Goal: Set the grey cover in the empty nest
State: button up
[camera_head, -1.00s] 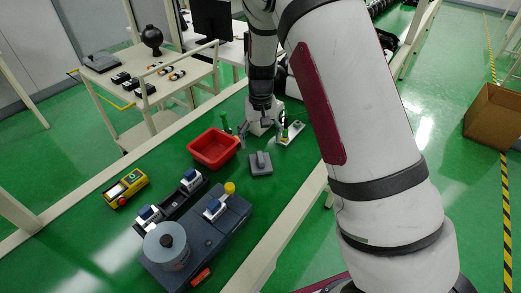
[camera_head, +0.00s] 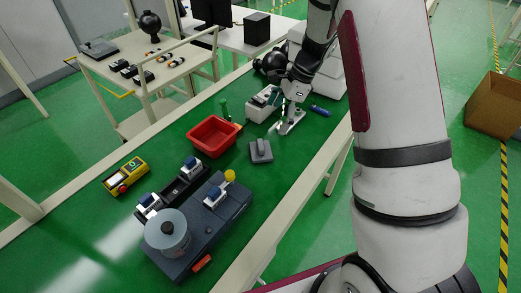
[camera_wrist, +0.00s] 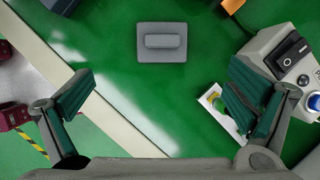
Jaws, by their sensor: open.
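The grey cover (camera_head: 260,151) is a square plate with a raised bar handle. It lies flat on the green table, right of the red bin. In the wrist view the cover (camera_wrist: 162,42) is at top centre, beyond the fingertips and untouched. My gripper (camera_head: 287,117) is behind and to the right of the cover in the head view. In the wrist view my gripper (camera_wrist: 160,72) is wide open and empty. A black holder (camera_head: 172,189) at the front left has white-and-blue parts at its ends and a gap between. I cannot tell whether that gap is the empty nest.
A red bin (camera_head: 214,136) stands left of the cover. A dark grey unit (camera_head: 207,228) with a round grey cylinder (camera_head: 167,232) is in front. A switch box (camera_wrist: 290,62) and a white plate (camera_wrist: 219,108) are near my right finger. Green table around the cover is clear.

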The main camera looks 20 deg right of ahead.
aim_at(261, 144)
jog(key=x, duration=0.8)
jog(key=shift+d, duration=0.1)
jog(key=shift+p+x, duration=0.5)
jog(key=shift+x, duration=2.2)
jog(key=shift+w, duration=0.15)
jog(key=c, duration=1.4)
